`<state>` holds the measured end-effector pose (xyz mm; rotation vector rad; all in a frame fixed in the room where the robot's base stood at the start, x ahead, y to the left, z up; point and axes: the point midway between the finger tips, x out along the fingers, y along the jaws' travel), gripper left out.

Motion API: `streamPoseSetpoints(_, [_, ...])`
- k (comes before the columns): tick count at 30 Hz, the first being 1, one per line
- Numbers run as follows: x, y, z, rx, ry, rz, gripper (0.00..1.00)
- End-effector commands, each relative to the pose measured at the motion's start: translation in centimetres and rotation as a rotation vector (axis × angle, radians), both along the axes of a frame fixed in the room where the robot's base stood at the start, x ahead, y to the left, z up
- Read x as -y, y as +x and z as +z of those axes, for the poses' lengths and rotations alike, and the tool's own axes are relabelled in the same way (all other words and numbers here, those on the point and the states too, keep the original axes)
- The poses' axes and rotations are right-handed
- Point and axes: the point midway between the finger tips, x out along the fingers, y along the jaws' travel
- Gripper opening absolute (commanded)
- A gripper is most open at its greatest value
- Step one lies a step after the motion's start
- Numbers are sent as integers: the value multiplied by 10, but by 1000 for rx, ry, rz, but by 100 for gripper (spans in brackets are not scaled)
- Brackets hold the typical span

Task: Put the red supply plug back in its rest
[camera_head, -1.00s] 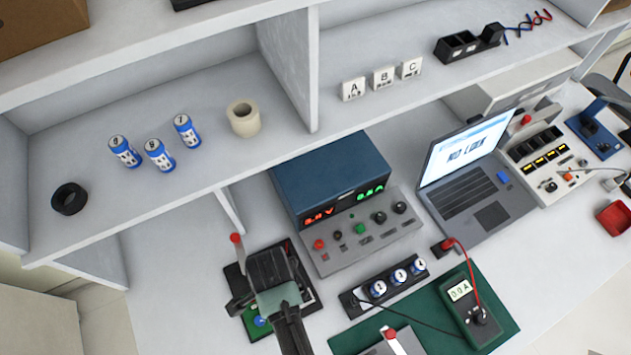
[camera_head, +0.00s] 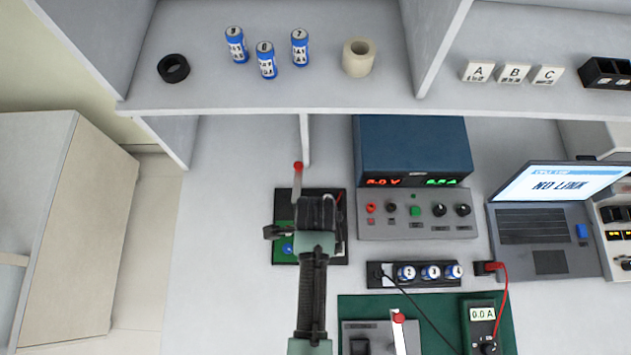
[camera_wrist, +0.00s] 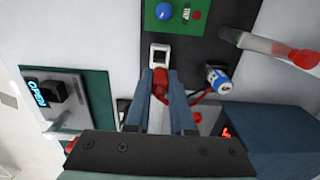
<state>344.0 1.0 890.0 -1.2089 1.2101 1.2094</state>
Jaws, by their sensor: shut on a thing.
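The red supply plug (camera_wrist: 160,83) shows between the two fingers of my gripper (camera_wrist: 160,88) in the wrist view. My gripper is shut on it. A red lead (camera_wrist: 203,96) runs off to the right beside the fingers. A white square socket piece (camera_wrist: 160,54) with a dark opening lies just beyond the plug; I cannot tell whether they touch or which part is the rest. In the head view, my gripper (camera_head: 317,212) is over the black rig base (camera_head: 337,252) and hides the plug. A battery (camera_wrist: 216,77) sits right of the fingers in the wrist view.
A red-knobbed lever (camera_head: 298,178) stands at the rig's back; it also shows in the wrist view (camera_wrist: 270,46). The power supply (camera_head: 412,150) is close on the right. A battery holder (camera_head: 385,281) and green mat (camera_head: 352,308) lie front right. The bench left is clear.

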Motion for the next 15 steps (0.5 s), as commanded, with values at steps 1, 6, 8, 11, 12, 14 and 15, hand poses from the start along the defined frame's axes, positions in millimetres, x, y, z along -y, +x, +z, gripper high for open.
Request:
streamPoseSetpoints(1, [0,0,-9,0,0,0,0])
streamPoseSetpoints(6, [0,0,-26,0,0,0,0])
streamPoseSetpoints(8, [0,0,-30,0,0,0,0])
streamPoseSetpoints(11, [0,0,-35,0,0,0,0])
streamPoseSetpoints(12, [0,0,-36,0,0,0,0])
streamPoseSetpoints(14, [0,0,-37,1,0,0,0])
streamPoseSetpoints(15, [0,0,-37,1,0,0,0])
